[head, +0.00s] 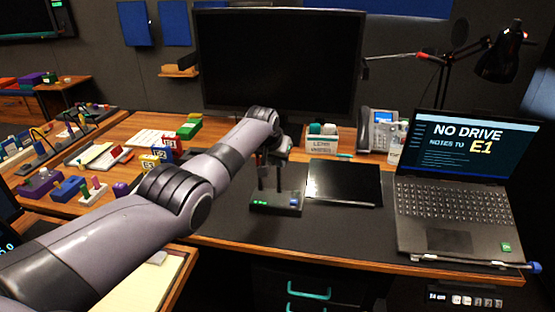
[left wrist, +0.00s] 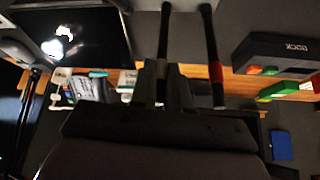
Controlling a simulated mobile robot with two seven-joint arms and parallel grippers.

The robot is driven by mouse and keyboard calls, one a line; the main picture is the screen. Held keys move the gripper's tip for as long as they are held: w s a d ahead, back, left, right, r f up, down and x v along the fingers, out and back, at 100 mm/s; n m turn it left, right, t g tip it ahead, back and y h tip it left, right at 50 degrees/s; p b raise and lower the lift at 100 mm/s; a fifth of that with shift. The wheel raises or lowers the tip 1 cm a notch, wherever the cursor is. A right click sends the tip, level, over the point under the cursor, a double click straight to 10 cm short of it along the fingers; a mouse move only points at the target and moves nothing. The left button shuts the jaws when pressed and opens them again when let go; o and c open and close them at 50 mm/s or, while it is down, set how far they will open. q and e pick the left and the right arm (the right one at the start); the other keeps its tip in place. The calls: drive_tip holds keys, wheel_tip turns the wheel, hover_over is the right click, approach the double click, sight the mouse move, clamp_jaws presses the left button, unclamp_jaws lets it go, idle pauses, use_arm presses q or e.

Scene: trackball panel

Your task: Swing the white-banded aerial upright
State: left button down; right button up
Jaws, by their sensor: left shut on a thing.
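A dark box (head: 275,204) with a green label sits on the desk mat in the head view, with two thin dark aerials standing roughly upright above it. In the left wrist view one aerial (left wrist: 212,45) has a red band and stands free beside my gripper. The other aerial (left wrist: 164,35) runs down between my left gripper's fingers (left wrist: 163,82). The fingers are shut on it and hide any white band; I take it as the white-banded one. My left gripper (head: 271,157) is above the box in the head view. My right gripper is not in view.
A black tablet (head: 343,182) lies right of the box. The laptop (head: 452,190) stands farther right, the monitor (head: 278,60) behind. A white holder (head: 322,143) and a phone (head: 377,128) stand at the back. The mat in front of the box is clear.

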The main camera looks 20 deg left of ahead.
use_arm(q)
drive_tip(key=c, duration=1.2)
unclamp_jaws()
drive_tip(key=shift+o, duration=0.2)
drive_tip(key=shift+r, duration=0.1)
drive_tip(key=p+v, duration=0.2)
drive_tip(key=v, duration=0.5)
drive_tip(key=shift+p, duration=0.4)
drive_tip(key=shift+s, duration=0.1)
